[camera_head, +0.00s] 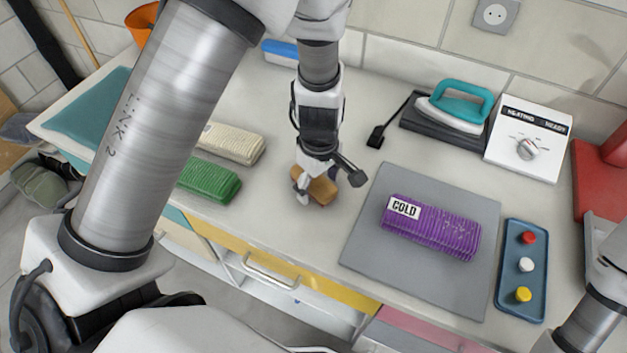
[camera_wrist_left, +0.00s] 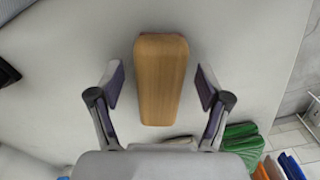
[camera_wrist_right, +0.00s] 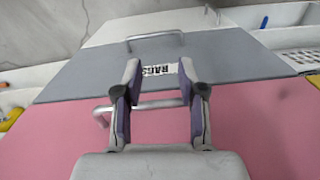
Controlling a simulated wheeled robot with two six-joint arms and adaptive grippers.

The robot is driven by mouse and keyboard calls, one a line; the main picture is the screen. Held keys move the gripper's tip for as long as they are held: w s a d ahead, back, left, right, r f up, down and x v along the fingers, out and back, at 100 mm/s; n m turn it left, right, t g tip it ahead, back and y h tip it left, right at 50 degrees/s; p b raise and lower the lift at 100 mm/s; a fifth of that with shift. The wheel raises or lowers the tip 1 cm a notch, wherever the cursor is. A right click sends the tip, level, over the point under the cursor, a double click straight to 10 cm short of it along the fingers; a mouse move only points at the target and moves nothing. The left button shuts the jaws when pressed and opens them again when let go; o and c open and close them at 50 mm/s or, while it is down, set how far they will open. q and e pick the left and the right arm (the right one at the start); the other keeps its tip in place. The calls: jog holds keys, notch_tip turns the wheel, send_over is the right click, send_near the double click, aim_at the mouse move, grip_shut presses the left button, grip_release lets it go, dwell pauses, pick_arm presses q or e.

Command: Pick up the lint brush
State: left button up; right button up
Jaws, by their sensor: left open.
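The lint brush (camera_head: 318,190) has a tan wooden back and lies on the white counter, left of the grey mat. In the left wrist view the brush (camera_wrist_left: 161,80) lies lengthwise between the spread fingers, with a gap on each side. My left gripper (camera_head: 312,187) is open, pointing down right over the brush, and hides part of it in the head view. In the left wrist view my left gripper (camera_wrist_left: 160,88) holds nothing. My right gripper (camera_wrist_right: 160,80) is open and empty, facing drawer fronts; its fingers are not visible in the head view.
A purple folded cloth (camera_head: 432,228) marked COLD lies on the grey mat (camera_head: 380,262). Green (camera_head: 210,182) and cream (camera_head: 232,143) cloths lie left of the brush. A blue tray (camera_head: 508,292), a teal-handled iron (camera_head: 458,105) and a control box (camera_head: 527,140) stand to the right.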

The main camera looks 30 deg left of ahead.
aim_at(319, 181)
pick_arm(q)
jog(key=shift+f, duration=0.1)
jog(key=c, duration=1.4)
notch_tip(319, 181, up, 10)
jog(key=shift+r, duration=0.1)
jog(key=o, duration=0.7)
jog(key=shift+w, duration=0.1)
jog(key=c, duration=0.4)
